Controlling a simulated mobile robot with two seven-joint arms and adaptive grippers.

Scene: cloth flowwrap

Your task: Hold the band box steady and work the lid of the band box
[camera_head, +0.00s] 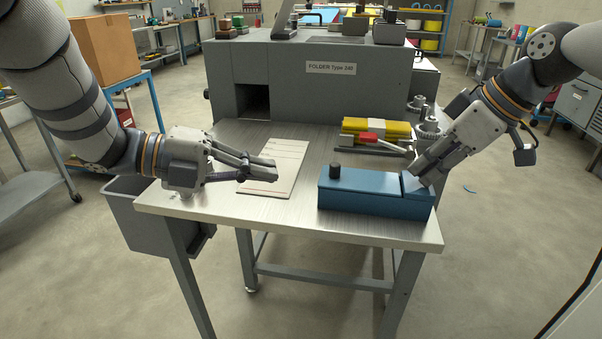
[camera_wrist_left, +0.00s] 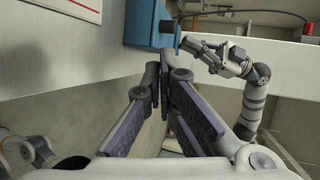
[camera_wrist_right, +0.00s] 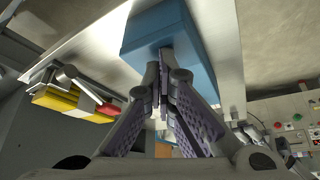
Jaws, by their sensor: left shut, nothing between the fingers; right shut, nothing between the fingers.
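The blue band box (camera_head: 360,199) sits near the front right edge of the metal table, with a dark knob (camera_head: 335,169) on top at its left end. A seam crosses its top near the right end; I cannot tell whether the lid is fully closed. My right gripper (camera_head: 412,184) is shut and empty, its fingertips at the right end of the box; the right wrist view shows the box (camera_wrist_right: 172,38) just beyond them. My left gripper (camera_head: 274,170) is shut and empty, above the paper card and left of the box. The left wrist view also shows the box (camera_wrist_left: 150,25).
A cream card (camera_head: 285,158) lies on the table (camera_head: 225,205). Yellow and red items (camera_head: 375,131) sit behind the box, with metal cylinders (camera_head: 428,127) to their right. The grey folder machine (camera_head: 310,85) stands at the back. A grey bin (camera_head: 150,220) hangs at left.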

